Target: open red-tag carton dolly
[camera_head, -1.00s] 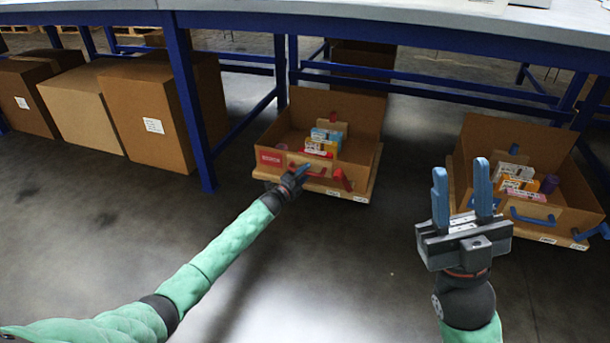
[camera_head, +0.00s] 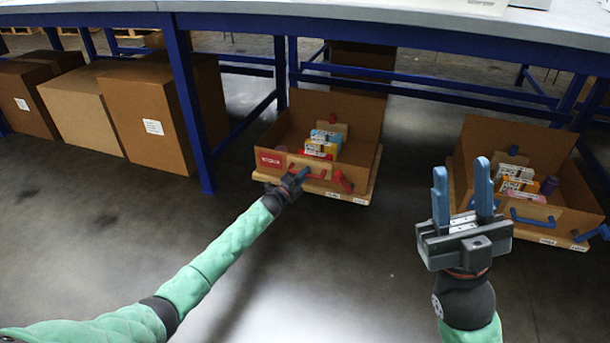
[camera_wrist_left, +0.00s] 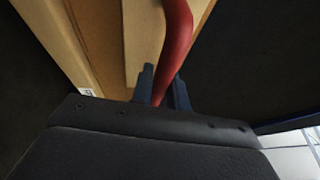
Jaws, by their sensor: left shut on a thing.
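The red-tag carton dolly (camera_head: 261,177) is an open cardboard carton with a red label and red handles on a low wooden dolly, under the blue-legged table. Small boxes in blue, white, yellow and red are inside it. My left gripper (camera_head: 298,176) is at its front face, shut on the red handle (camera_head: 315,173). In the left wrist view the red handle (camera_wrist_left: 176,40) runs between the two dark blue fingers (camera_wrist_left: 161,88). My right gripper (camera_head: 462,195) is open and empty, raised in front of the right-hand carton.
A second carton dolly (camera_head: 560,222) with blue handles and small boxes stands at the right. Closed cardboard boxes (camera_head: 160,115) stand at the left behind a blue table leg (camera_head: 187,100). The grey floor in front is clear.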

